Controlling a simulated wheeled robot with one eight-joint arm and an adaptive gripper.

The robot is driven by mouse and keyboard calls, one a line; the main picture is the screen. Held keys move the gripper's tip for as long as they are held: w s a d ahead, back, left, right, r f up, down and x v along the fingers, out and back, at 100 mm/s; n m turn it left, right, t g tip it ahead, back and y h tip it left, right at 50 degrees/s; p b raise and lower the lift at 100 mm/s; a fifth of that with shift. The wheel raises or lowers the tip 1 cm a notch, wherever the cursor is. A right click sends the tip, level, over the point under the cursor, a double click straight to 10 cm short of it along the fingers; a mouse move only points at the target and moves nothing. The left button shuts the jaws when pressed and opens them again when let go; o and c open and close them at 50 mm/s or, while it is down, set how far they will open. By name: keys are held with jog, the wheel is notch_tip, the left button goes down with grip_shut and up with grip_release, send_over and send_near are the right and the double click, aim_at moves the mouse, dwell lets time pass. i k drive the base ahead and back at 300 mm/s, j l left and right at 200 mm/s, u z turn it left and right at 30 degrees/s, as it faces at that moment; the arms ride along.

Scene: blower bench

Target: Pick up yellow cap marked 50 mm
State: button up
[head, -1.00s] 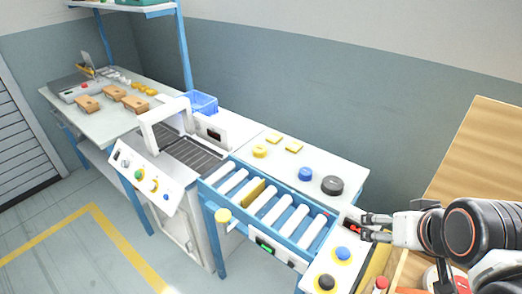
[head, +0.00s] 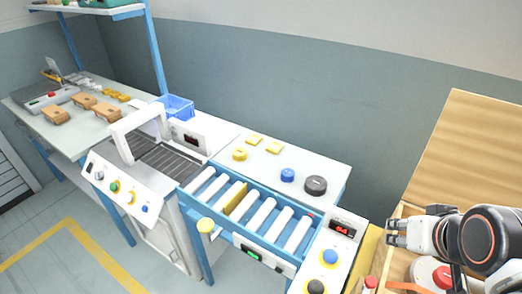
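A round yellow cap (head: 240,154) lies on the white table top behind the roller conveyor. Any marking on it is too small to read. A blue cap (head: 287,175) and a larger dark grey cap (head: 316,185) lie to its right on the same top. My gripper (head: 391,232) is at the right, well away from the caps, pointing left. Its two fingers look apart with nothing between them.
A button panel (head: 325,262) and a wooden box (head: 408,209) are near my gripper.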

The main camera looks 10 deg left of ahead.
aim_at(240, 154)
jog(key=j+z, duration=0.45)
jog(key=k+j+z, duration=0.1)
jog(key=j+z, duration=0.3)
jog(key=j, duration=0.25)
jog(key=k+j, duration=0.1)
jog(key=j, duration=0.4)
jog(key=k+j+z, duration=0.1)
jog(key=j, duration=0.35)
jog(key=k+j, duration=0.1)
jog(key=j, duration=0.4)
jog(key=k+j+z, duration=0.1)
jog(key=j, duration=0.35)
jog(key=k+j, duration=0.15)
jog(key=j, duration=0.3)
jog(key=k+j+z, duration=0.1)
jog(key=j, duration=0.35)
jog(key=k+j+z, duration=0.1)
jog(key=j, duration=0.35)
jog(key=k+j, duration=0.25)
jog(key=j, duration=0.2)
